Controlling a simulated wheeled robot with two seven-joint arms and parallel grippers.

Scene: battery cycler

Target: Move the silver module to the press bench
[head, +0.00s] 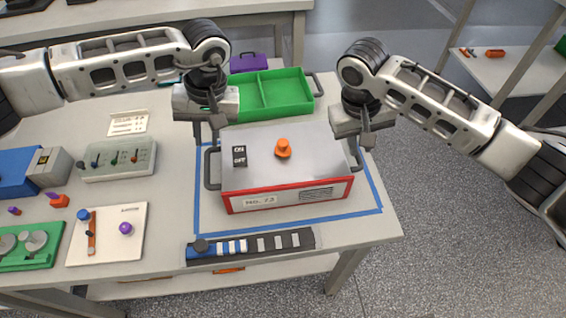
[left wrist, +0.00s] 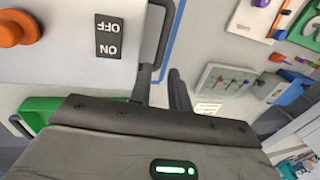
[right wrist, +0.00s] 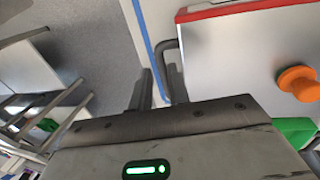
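The silver module (head: 260,160) has a grey top, red trim, an orange knob (head: 283,148) and an ON/OFF label. It sits flat inside a blue tape outline on the table. Dark handles stand at its left (head: 211,170) and right (head: 356,155) sides. My left gripper (head: 215,138) is open near the left handle, which also shows in the left wrist view (left wrist: 153,45). My right gripper (head: 366,142) is open near the right handle, which also shows in the right wrist view (right wrist: 163,60). I cannot tell whether either handle lies between the fingers. I cannot identify a press.
A green tray (head: 265,97) stands behind the module and a dark strip (head: 250,245) lies in front. Switch boxes (head: 118,160) and a peg board (head: 106,234) fill the left. Another bench (head: 520,72) stands at the back right, with open floor (head: 455,250) between.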

